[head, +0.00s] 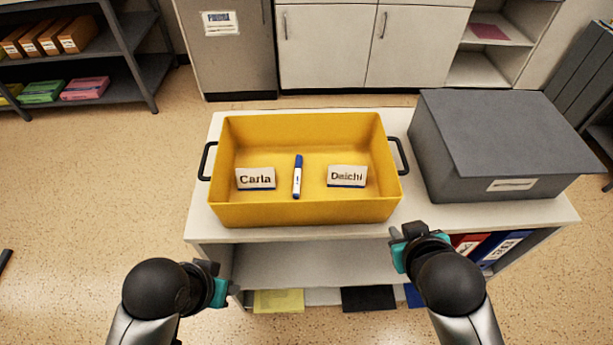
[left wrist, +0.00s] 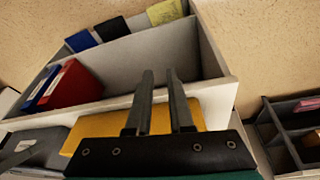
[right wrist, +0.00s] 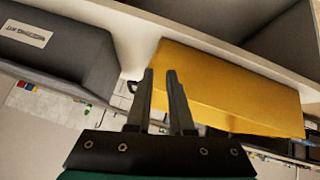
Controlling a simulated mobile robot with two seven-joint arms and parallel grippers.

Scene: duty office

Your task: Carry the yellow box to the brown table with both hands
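The yellow box (head: 305,214) is an open bin with black handles on its left (head: 207,161) and right (head: 399,155) ends. It sits upright on a white shelf unit (head: 200,212). Inside are a card reading Carla (head: 256,177), a blue-capped marker (head: 298,177) and a card reading Daichi (head: 347,175). My left gripper (head: 228,284) is open and empty, in front of the box's left end. My right gripper (head: 398,243) is open and empty, in front of its right end. The box shows in the left wrist view (left wrist: 90,131) and right wrist view (right wrist: 230,95). No brown table is visible.
A grey lidded box (head: 500,145) stands close to the right handle. Grey cabinets (head: 325,45) line the back, and a dark rack (head: 90,60) stands back left.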

